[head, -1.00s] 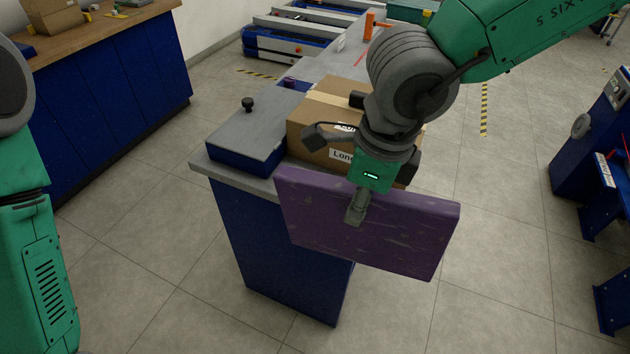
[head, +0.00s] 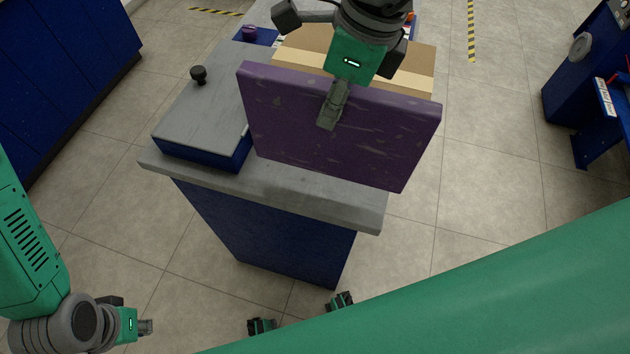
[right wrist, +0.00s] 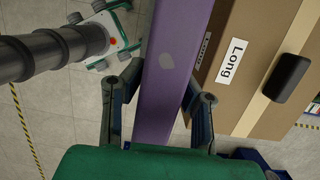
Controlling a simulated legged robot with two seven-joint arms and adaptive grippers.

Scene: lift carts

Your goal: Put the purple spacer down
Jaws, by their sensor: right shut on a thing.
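The purple spacer (head: 290,120) is a large, scuffed, flat slab standing on edge in the head view. My right gripper (head: 331,112) is shut on its upper edge. In the right wrist view the fingers (right wrist: 157,100) sit on either side of the spacer (right wrist: 172,60). The spacer is over the near end of the grey worktop (head: 300,187), in front of a cardboard box; I cannot tell whether its lower edge touches the top. My left gripper (head: 146,327) is empty, low at the left and away from the worktop; its finger opening is unclear.
The cardboard box (head: 420,82), marked "Long" in the right wrist view (right wrist: 226,65), stands close behind the spacer. A blue case with a grey lid and black knob (head: 198,75) is at its left. A small purple object (head: 250,33) lies farther back. Bare worktop shows along the front edge.

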